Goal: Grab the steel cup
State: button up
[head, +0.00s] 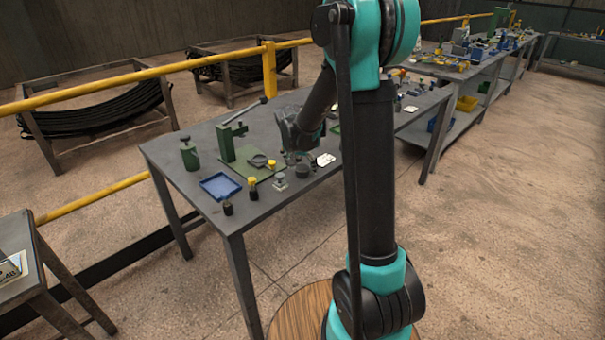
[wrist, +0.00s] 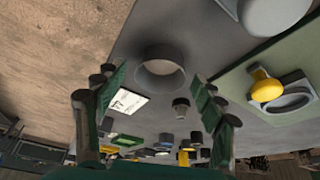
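The steel cup (wrist: 160,74) looks like a short, round, dark grey cup with an open top. In the wrist view it stands upright on the grey table, beyond and between my fingertips. In the head view it is a small dark round shape (head: 303,171) near the table's front edge. My gripper (wrist: 157,82) is open, with its green fingers spread to either side and nothing between them. In the head view my gripper (head: 297,153) is just above and behind the cup, and its fingertips are hard to make out.
A white card (wrist: 129,102) lies left of the cup in the wrist view. A small dark knob (wrist: 181,106) stands close by. A green mat (head: 247,176) with a yellow-topped piece (wrist: 266,86) is to one side. A blue tray (head: 221,186) lies farther left.

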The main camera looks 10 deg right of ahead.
jog(key=c, duration=1.1)
jog(key=shift+r, duration=0.1)
jog(key=shift+c, duration=0.2)
